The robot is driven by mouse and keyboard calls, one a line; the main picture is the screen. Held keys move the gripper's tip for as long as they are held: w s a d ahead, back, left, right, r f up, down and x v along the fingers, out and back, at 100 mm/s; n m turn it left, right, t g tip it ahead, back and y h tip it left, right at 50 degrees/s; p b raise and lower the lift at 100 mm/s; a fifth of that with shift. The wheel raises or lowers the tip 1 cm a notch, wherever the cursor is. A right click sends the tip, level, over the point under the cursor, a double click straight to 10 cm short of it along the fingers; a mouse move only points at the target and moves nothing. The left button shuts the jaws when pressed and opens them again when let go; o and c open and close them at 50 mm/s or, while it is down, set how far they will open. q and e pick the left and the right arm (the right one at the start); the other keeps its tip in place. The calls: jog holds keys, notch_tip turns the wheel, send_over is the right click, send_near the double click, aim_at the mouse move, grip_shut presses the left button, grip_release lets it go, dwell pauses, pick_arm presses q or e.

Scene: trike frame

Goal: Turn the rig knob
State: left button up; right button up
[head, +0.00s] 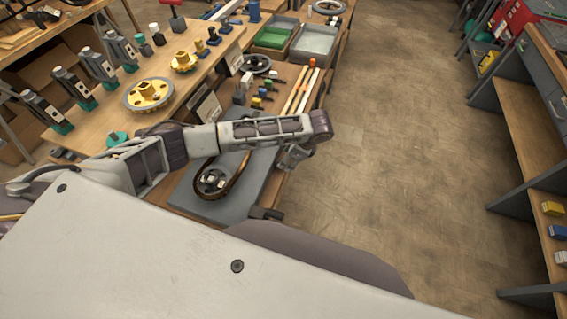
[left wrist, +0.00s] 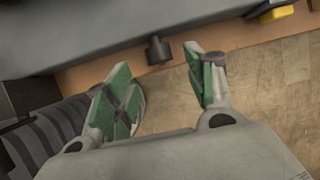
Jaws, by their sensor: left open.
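A short dark cylindrical knob (left wrist: 158,50) sticks out from the side edge of a grey slab (left wrist: 100,30) in the left wrist view. My left gripper (left wrist: 158,80) is open, with green-padded fingers. The knob shows beyond the fingertips, between the two fingers in the picture, with no visible contact. In the head view my left gripper (head: 293,157) hangs by the right edge of the grey rig plate (head: 258,178). I cannot make out the knob there; the gripper and arm may hide it. My right gripper is out of view.
A black wheel (head: 211,182) with a curved belt lies on the plate. A dark block (head: 265,213) sits at the plate's near corner. Rods (head: 300,92) and small coloured parts lie behind. Open floor (head: 400,150) is to the right.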

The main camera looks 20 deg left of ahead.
pick_arm(q)
jog(key=shift+x, duration=2.8)
jog(key=shift+c, duration=0.5)
jog(key=c, duration=0.9)
jog(key=shift+c, duration=0.2)
jog(key=shift+w+g+p, duration=0.1)
jog(key=shift+g+p, duration=0.55)
jog(key=shift+g, duration=0.05)
jog(key=o, duration=1)
jog(key=shift+o, duration=0.2)
